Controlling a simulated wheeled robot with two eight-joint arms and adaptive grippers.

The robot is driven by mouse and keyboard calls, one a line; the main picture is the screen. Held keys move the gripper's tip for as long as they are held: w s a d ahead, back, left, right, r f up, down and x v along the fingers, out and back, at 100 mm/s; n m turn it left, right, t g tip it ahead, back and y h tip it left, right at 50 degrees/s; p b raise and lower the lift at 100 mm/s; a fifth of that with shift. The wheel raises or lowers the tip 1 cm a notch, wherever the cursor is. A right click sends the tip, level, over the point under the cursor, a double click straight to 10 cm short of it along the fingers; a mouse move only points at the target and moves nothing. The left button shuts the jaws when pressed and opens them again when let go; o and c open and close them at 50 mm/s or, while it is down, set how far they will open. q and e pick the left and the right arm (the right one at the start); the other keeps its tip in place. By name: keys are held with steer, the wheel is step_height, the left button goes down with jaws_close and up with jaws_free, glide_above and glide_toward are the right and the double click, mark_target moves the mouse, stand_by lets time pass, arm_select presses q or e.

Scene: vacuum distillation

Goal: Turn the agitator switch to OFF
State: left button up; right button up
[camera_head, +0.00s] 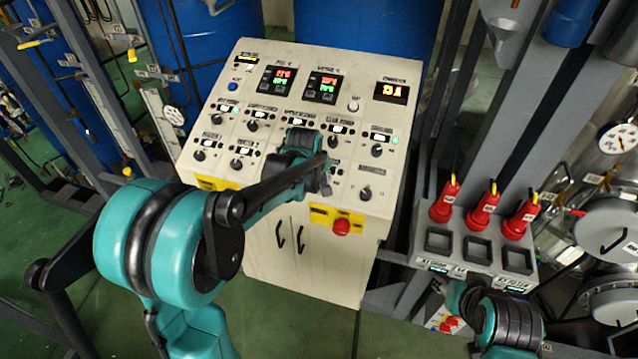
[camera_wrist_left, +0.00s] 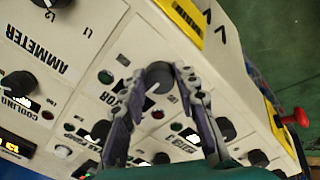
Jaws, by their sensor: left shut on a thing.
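The switch in my left gripper is a round black knob (camera_wrist_left: 157,78) on the white sloping panel. A white pointer mark shows on its lower left side in the left wrist view. Its label is partly hidden by a finger; only its last letters, like "TOR", show. My left gripper (camera_wrist_left: 160,70) has one finger on each side of the knob and is shut on it. In the head view my left gripper (camera_head: 322,175) reaches over the panel's lower middle, and the arm hides the knob there. My right arm shows at the bottom right, with its fingers out of sight.
The control panel (camera_head: 222,118) holds several other black knobs, lamps and lit displays close around. A red button (camera_head: 341,227) on yellow sits at its lower edge. Red plugs (camera_head: 483,211) stand on a grey box at the right.

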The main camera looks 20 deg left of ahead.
stand_by(0.5)
arm_select(q)
steer(key=o, duration=1.2)
steer(key=shift+c, duration=0.2)
steer(key=v, duration=1.2)
steer(key=s+f+m+t+b, duration=0.1)
steer(key=s+f+m+b, duration=0.4)
steer(key=s+f+b, duration=0.5)
steer(key=s+f+m+t+b, duration=0.1)
steer(key=s+f+m+b, duration=0.4)
steer(key=s+f+b, duration=0.5)
step_height(320, 180, down, 7)
steer(key=shift+s+r+m+b, duration=0.1)
steer(key=shift+s+m+b, duration=0.15)
steer(key=shift+b, duration=0.6)
